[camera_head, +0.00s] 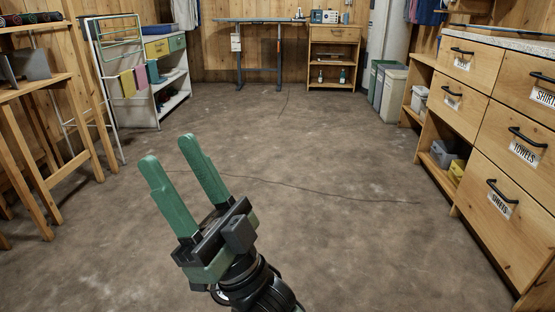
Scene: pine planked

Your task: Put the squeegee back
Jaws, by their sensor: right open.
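My right gripper (169,150) reaches up from the bottom of the head view, over bare floor. Its two green fingers are apart and nothing is between them. I cannot make out a squeegee anywhere in this view. My left gripper is not in view.
Labelled wooden drawers (497,205) line the right side. A wooden rack (48,150), a drying rack (122,80) and a white shelf unit (172,95) stand at left. An ironing board (265,20), wooden cabinet (334,55) and bins (392,90) stand at the back. The middle floor is clear.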

